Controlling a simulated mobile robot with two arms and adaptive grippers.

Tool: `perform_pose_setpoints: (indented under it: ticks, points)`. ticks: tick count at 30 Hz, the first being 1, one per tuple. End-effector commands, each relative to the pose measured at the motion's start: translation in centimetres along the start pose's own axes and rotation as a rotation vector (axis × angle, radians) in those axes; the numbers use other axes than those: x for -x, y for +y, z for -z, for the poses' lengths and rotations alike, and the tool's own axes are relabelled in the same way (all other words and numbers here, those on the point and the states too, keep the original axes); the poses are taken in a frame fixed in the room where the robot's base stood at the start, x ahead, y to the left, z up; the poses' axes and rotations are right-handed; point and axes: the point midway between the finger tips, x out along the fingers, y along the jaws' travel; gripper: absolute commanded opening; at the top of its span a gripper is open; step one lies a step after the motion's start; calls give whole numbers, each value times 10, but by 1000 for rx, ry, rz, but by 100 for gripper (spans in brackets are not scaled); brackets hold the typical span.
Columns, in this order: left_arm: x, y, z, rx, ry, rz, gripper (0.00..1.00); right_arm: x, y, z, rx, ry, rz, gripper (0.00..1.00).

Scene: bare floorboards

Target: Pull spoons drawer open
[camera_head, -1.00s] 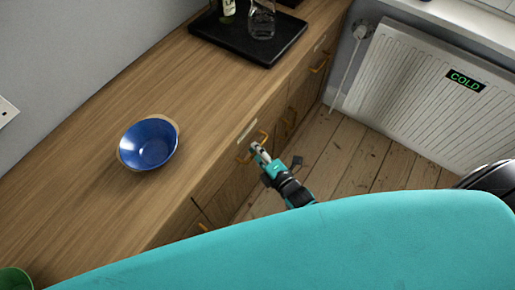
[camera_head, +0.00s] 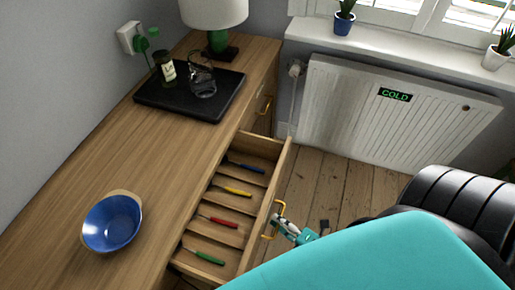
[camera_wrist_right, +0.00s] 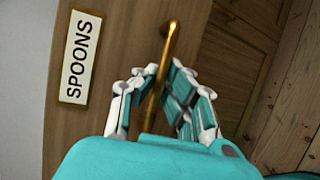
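The spoons drawer (camera_head: 262,215) stands pulled out from the wooden counter in the head view. Its inside shows dividers and utensils with blue (camera_head: 247,167), yellow (camera_head: 234,190), red (camera_head: 220,222) and green (camera_head: 207,257) handles. In the right wrist view its front carries a SPOONS label (camera_wrist_right: 77,57) and a brass handle (camera_wrist_right: 172,35). My right gripper (camera_wrist_right: 163,72) is at this handle, its fingers closed in on both sides of the bar. It also shows in the head view (camera_head: 280,222), at the drawer front. My left gripper is out of view.
A blue bowl (camera_head: 112,222) and a black tray (camera_head: 190,95) with a jar and a glass stand on the counter, with a lamp (camera_head: 215,15) behind. A radiator (camera_head: 395,115) is on the far wall. Bare floorboards (camera_head: 335,180) lie between drawer and radiator.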

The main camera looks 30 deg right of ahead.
Motion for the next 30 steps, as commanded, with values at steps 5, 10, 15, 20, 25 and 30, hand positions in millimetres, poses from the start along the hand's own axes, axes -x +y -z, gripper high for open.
perform_pose_setpoints:
  ticks: [5, 10, 15, 20, 25, 30]
  points:
    - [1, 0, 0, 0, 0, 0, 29, 29, -5, -12, 4, 0, -2, 0]
    - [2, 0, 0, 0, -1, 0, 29, 46, -9, -20, 4, 0, -3, 0]
    - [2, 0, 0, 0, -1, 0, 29, 53, -10, -23, 4, 0, -5, 0]
    - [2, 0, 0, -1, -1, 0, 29, 54, -10, -23, 4, 0, -6, 0]
    - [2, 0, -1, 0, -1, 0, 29, 54, -10, -23, 4, 0, -6, 0]
    - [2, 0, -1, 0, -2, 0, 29, 54, -10, -23, 3, -1, -5, 18]
